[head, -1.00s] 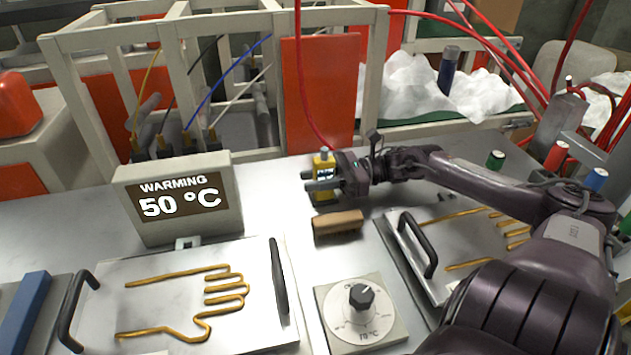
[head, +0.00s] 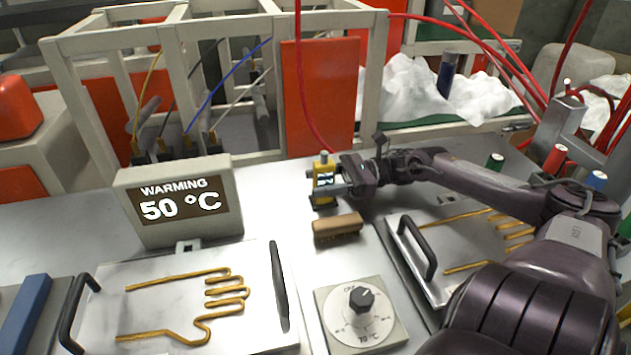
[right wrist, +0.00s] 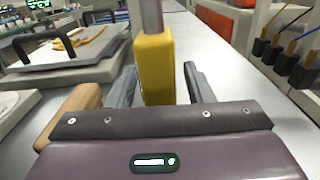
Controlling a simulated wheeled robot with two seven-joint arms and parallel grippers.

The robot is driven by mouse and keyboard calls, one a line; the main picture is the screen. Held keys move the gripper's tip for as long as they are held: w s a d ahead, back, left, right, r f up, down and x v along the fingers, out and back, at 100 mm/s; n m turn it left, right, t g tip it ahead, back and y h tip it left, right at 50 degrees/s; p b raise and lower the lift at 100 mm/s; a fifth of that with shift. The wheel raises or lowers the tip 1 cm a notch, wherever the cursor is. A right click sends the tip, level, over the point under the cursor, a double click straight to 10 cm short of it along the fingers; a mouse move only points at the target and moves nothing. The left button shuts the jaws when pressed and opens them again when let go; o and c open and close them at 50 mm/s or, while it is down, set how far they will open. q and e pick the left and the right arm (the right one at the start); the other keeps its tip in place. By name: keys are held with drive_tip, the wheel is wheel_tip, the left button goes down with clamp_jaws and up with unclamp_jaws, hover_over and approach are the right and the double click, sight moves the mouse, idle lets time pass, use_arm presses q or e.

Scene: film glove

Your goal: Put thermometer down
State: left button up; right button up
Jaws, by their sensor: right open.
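The yellow thermometer (head: 323,182) with a grey top stands upright on the metal worktop, behind the wooden brush. In the right wrist view the thermometer (right wrist: 155,68) stands between the two fingers, with visible gaps on both sides. My right gripper (head: 325,190) is open around it and reaches in from the right. The same gripper shows in the right wrist view (right wrist: 157,85). My left gripper is not in view.
A wooden brush (head: 338,227) lies just in front of the thermometer. A dial box (head: 350,330) is nearer. A display box (head: 180,198) reading 50 °C stands left. Plates with glove outlines lie left (head: 150,285) and right (head: 460,235). The worktop between display and thermometer is clear.

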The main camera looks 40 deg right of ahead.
drive_tip(key=v, duration=0.9)
drive_tip(key=shift+s+d+p, duration=0.2)
drive_tip(key=shift+d+p, duration=0.1)
drive_tip(key=shift+p, duration=0.1)
drive_tip(key=shift+s+d+r, duration=0.1)
drive_tip(key=shift+s+d, duration=0.1)
drive_tip(key=shift+d, duration=0.15)
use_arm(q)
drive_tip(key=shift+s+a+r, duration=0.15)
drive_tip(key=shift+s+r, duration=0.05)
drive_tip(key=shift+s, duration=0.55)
